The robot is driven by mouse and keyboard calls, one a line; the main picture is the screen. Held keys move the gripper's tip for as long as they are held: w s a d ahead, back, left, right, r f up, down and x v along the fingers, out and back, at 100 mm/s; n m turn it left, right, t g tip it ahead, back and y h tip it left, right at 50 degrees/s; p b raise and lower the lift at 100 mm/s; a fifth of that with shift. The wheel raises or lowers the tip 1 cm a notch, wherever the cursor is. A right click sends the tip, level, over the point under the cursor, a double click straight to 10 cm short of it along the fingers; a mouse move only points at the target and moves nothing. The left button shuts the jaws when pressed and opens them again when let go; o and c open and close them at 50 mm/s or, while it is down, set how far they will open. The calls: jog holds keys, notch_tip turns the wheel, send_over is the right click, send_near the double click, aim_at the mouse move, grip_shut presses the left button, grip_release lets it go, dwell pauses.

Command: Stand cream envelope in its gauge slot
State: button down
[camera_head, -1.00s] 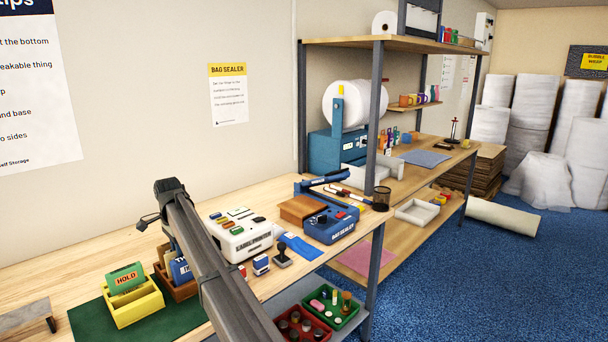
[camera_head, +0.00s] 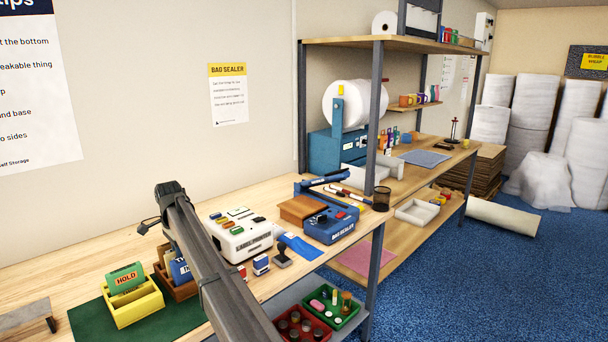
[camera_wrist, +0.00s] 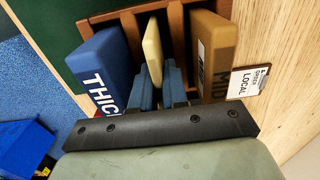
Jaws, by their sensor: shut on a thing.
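The cream envelope (camera_wrist: 153,48) is a thin pale slab seen edge-on in the wrist view. My gripper (camera_wrist: 157,74) is shut on it, with blue-grey fingers on either side. The envelope is at the middle of the brown wooden gauge rack (camera_wrist: 174,14), between a blue block marked THICK (camera_wrist: 101,68) and a brown block marked MID (camera_wrist: 212,50). How deep its lower edge sits is hidden. In the head view, the rack (camera_head: 187,290) and blue block (camera_head: 181,270) show partly behind my arm; the envelope is hidden there.
A yellow holder (camera_head: 134,308) with a green HOLD card (camera_head: 126,279) stands left of the rack on a green mat (camera_head: 90,320). A white label printer (camera_head: 238,240) and stamps (camera_head: 262,264) stand to the right. A LOCAL label (camera_wrist: 243,83) is beside the MID block.

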jog(key=shift+r, duration=0.2)
jog(key=shift+r, duration=2.2)
jog(key=shift+a+r, duration=0.2)
jog(key=s+a+r, duration=0.3)
jog(key=a+r, duration=0.3)
jog(key=r, duration=0.1)
jog(key=s+a+f, duration=0.4)
jog(key=a+f, duration=0.3)
jog(key=a, duration=0.2)
jog(key=shift+f, duration=2.1)
dwell(0.9)
